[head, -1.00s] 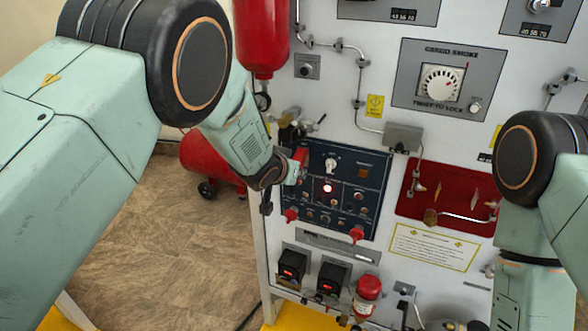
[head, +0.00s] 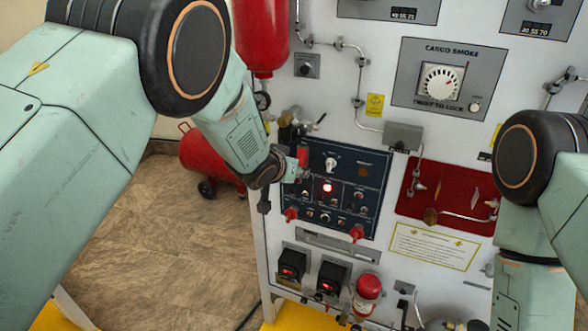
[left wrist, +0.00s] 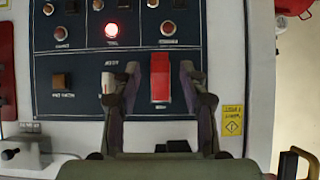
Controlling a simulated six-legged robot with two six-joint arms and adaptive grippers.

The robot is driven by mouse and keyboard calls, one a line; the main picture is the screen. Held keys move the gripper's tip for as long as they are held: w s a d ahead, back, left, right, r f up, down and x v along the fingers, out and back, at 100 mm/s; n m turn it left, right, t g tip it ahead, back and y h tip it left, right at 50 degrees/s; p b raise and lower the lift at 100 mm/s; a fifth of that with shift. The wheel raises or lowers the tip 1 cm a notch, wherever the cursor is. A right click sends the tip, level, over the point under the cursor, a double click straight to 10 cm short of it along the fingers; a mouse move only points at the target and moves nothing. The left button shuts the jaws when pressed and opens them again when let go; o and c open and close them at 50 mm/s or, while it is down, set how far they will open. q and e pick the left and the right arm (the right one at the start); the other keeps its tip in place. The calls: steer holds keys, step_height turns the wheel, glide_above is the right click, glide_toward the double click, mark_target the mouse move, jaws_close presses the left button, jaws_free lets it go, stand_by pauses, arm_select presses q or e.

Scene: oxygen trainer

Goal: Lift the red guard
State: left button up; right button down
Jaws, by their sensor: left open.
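The red guard (left wrist: 160,77) is on the dark blue control panel (left wrist: 80,108). In the left wrist view it stands between the two fingers of my left gripper (left wrist: 160,80), which is open with a finger on each side and a gap at both sides. In the head view the guard (head: 303,156) shows at the panel's upper left edge, and my left gripper (head: 292,166) is right at it, partly hiding it. I cannot tell how deep the fingers reach. My right arm is at the right of the head view; its gripper is out of view.
A white knob (left wrist: 108,83) is close beside one finger. A lit red lamp (head: 327,187) and several small switches are on the panel. A brass valve and pipes (head: 292,122) are just above my left gripper.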

arm_select(q)
steer(key=v, duration=0.6)
steer(key=shift+s+r, duration=0.15)
